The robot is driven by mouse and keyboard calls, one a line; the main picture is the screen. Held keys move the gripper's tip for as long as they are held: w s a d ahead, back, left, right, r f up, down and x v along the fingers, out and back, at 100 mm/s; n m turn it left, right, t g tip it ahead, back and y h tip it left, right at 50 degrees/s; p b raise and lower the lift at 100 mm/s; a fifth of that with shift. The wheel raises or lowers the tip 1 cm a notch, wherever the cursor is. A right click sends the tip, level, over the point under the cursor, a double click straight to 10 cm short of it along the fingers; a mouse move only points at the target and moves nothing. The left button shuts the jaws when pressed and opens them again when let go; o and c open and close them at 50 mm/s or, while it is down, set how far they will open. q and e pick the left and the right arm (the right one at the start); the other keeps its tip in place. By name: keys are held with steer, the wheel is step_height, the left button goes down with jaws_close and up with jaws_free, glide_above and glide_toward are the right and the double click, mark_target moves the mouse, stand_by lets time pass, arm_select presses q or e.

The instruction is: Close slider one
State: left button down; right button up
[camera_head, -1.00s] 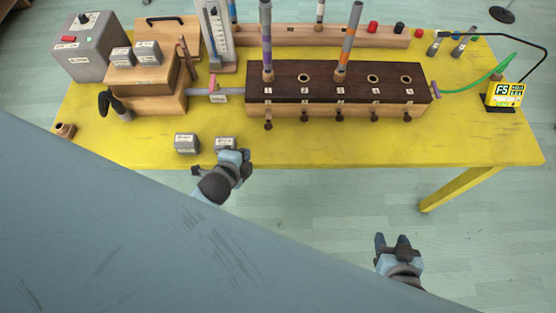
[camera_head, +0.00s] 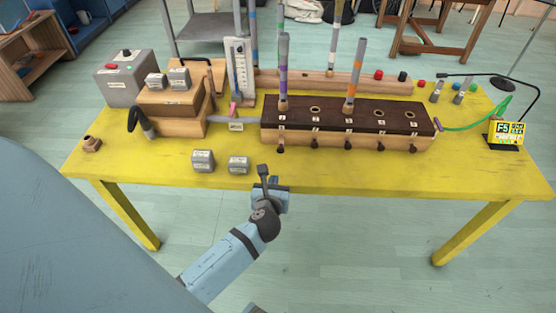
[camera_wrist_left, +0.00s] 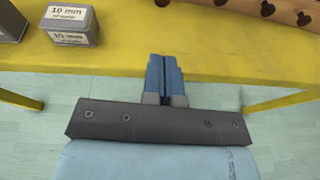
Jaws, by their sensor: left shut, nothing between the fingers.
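The wooden wind chest (camera_head: 340,138) stands on the yellow table, with a dark top and a row of dark slider knobs along its front. The leftmost knob (camera_head: 281,149), below the label 1, seems to be slider one; how far it stands out is too small to tell. My left gripper (camera_head: 272,184) is shut and empty at the table's front edge, in front of and below that knob, apart from it. In the left wrist view its blue fingers (camera_wrist_left: 165,72) are together, and some knobs (camera_wrist_left: 267,9) show at the top right. My right gripper is out of view.
Two grey labelled blocks, a left one (camera_head: 203,161) and a right one (camera_head: 238,165), sit left of my left gripper. Striped pipes (camera_head: 283,75) stand on the chest. A yellow display (camera_head: 505,133) is at the right. The table front right of the gripper is clear.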

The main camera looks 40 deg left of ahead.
mark_target(280, 152)
arm_select(q)
steer(key=x, duration=1.1)
steer(key=shift+w+r+b, duration=0.2)
steer(key=shift+r+b, duration=0.1)
steer(key=shift+r, duration=0.05)
steer(key=shift+w+a, duration=0.35)
steer(key=shift+w, duration=0.15)
